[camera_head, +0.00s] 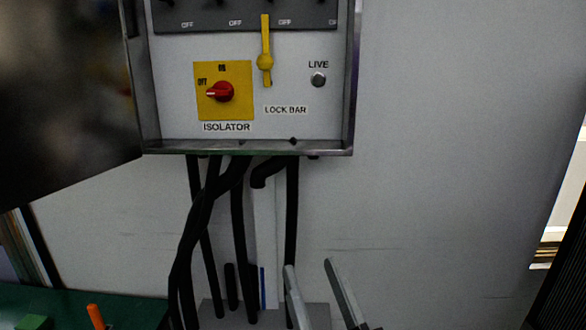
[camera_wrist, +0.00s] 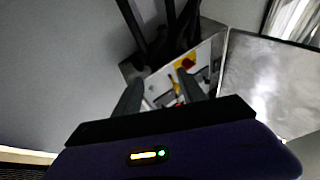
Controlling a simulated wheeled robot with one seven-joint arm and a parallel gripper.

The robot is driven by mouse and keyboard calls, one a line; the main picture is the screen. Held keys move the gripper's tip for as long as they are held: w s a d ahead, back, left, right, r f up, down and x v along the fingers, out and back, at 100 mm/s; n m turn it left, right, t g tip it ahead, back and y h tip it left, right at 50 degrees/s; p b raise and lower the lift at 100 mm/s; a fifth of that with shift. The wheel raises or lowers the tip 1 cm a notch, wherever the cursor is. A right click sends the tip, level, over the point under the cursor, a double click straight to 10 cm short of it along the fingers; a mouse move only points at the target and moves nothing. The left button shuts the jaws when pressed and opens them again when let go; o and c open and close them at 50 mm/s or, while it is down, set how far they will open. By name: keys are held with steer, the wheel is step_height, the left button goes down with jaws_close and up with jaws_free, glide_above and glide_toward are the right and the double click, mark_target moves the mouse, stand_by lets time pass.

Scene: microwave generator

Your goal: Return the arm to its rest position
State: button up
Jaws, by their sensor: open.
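My gripper (camera_head: 308,266) shows at the bottom of the head view, its two grey fingers spread apart with nothing between them. It is below the open electrical cabinet (camera_head: 250,147), slightly to the right of the hanging cables. In the wrist view my gripper (camera_wrist: 158,78) also has its fingers apart, with part of the cabinet panel (camera_wrist: 207,52) showing beyond them. The red isolator knob (camera_head: 222,91) sits on a yellow plate, its pale mark towards OFF. The yellow lock bar (camera_head: 265,60) stands upright. No finger touches either one in the head view.
The dark cabinet door (camera_head: 70,90) stands open at the left. Black cables (camera_head: 237,230) hang beneath the cabinet. A green surface (camera_head: 120,305) with an orange-handled item (camera_head: 95,317) lies at lower left. The wall (camera_head: 440,150) to the right is bare.

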steer(key=s+d+f+g+h, duration=0.2)
steer(key=s+d+f, duration=0.3)
steer(key=s, duration=0.6)
steer(key=s+d+f+m+g+h, duration=0.1)
steer(key=s+d+f+g+h, duration=0.1)
steer(key=s+d+f, duration=0.4)
steer(key=s+d+f+m+g+h, duration=0.1)
steer(key=s+d+f+g+h, duration=0.2)
steer(key=s+f, duration=0.9)
steer(key=s+d, duration=0.3)
steer(key=s, duration=0.1)
steer(key=shift+s, duration=0.2)
